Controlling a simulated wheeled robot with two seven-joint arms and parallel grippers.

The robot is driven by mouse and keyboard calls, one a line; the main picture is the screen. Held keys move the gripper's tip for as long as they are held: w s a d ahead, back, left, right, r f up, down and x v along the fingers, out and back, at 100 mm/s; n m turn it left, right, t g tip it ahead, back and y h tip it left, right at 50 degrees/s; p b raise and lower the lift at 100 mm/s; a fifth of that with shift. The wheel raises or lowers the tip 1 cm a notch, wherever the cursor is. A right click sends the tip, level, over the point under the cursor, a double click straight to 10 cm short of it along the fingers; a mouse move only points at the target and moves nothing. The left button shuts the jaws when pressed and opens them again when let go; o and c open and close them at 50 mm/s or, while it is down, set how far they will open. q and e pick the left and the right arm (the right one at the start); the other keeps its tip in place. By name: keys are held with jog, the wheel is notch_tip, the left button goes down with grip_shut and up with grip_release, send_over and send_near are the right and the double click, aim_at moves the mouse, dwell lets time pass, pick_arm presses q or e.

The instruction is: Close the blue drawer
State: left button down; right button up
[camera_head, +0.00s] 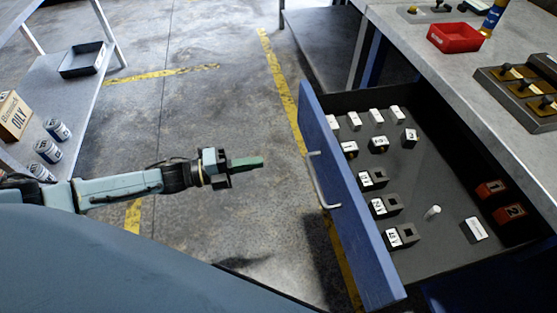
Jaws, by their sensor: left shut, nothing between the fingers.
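The blue drawer (348,205) is pulled out from under the grey workbench on the right. Its blue front faces left and carries a pale bar handle (322,183). Inside it are several small blocks with white labels, two red labelled blocks and a white peg. My left gripper (262,161) reaches in from the left, with its fingers shut and empty. It points right, toward the drawer front, and appears a gap to the left of the handle. My right gripper is not in view.
The workbench (450,50) above the drawer holds a red tray (455,37) and a panel with several switches (525,90). At left, a shelf holds a dark tray (82,59), cans and a box (14,116). Floor between is clear, with yellow lines.

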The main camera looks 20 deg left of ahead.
pick_arm(q)
jog(key=b+x, duration=0.2)
jog(key=x, duration=1.1)
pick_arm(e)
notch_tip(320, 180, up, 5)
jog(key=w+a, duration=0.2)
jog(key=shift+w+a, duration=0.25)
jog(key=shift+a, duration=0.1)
pick_arm(q)
jog(key=shift+w+d, duration=0.1)
jog(key=shift+w, duration=0.05)
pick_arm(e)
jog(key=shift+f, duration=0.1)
